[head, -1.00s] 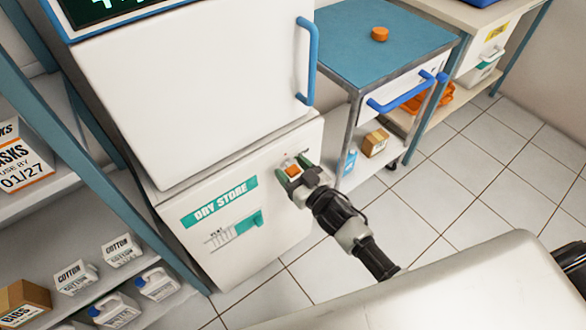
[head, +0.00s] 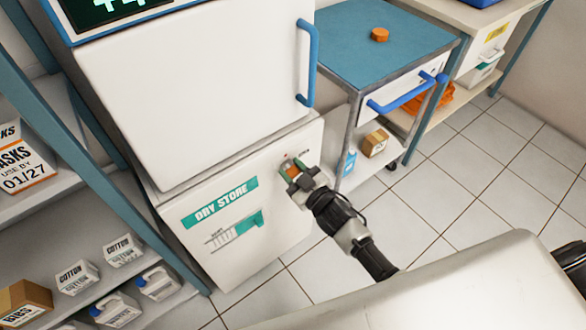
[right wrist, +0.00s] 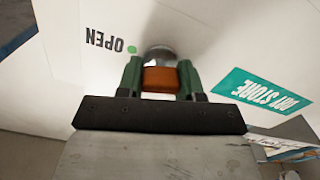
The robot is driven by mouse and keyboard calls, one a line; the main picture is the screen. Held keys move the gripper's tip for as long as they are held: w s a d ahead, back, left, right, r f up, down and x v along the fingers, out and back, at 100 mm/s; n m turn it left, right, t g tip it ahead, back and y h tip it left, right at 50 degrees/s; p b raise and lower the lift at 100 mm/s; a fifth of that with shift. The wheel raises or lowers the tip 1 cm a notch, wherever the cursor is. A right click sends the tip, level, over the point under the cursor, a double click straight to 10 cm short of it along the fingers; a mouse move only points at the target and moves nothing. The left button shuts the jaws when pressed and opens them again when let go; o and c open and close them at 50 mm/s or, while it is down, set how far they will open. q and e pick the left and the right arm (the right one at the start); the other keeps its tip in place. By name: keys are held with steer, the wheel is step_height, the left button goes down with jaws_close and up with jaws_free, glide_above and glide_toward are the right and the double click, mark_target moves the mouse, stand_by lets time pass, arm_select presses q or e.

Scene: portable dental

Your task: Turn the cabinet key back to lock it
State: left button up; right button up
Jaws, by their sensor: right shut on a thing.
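The white lower cabinet marked "DRY STORE" (head: 240,255) stands with its door flat shut as far as I can see. The orange key (right wrist: 160,79) sits at a round silver lock (right wrist: 160,54) in the door. My right gripper (head: 291,172) reaches the door's upper right corner, its green fingers shut on the key from both sides. In the right wrist view (right wrist: 160,76) a green dot (right wrist: 132,49) and the word "OPEN" (right wrist: 104,42) show beside the lock. The fingers hide part of the key. My left gripper is not in view.
A large white unit (head: 200,95) with a blue handle (head: 307,62) is above the cabinet. A blue-topped trolley (head: 345,50) stands to the right. A shelf rack with boxes (head: 76,278) is at left. Tiled floor (head: 450,185) is open at right.

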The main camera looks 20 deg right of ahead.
steer(key=n, duration=0.2)
steer(key=shift+n, duration=0.4)
steer(key=n, duration=0.3)
steer(key=shift+a+f+n, duration=0.1)
steer(key=shift+n, duration=0.2)
steer(key=n, duration=0.2)
steer(key=shift+n, duration=0.4)
steer(key=shift+f+n+b, duration=0.1)
steer(key=shift+n+b, duration=0.35)
steer(key=shift+n, duration=0.45)
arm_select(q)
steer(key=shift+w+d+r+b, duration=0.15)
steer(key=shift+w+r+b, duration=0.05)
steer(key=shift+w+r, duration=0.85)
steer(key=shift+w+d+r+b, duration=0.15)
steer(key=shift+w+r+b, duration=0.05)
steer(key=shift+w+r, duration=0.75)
arm_select(e)
steer(key=shift+n, duration=1.8)
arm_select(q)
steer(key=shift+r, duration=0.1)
arm_select(e)
steer(key=o, duration=0.9)
steer(key=shift+o, duration=0.2)
steer(key=shift+s, duration=0.1)
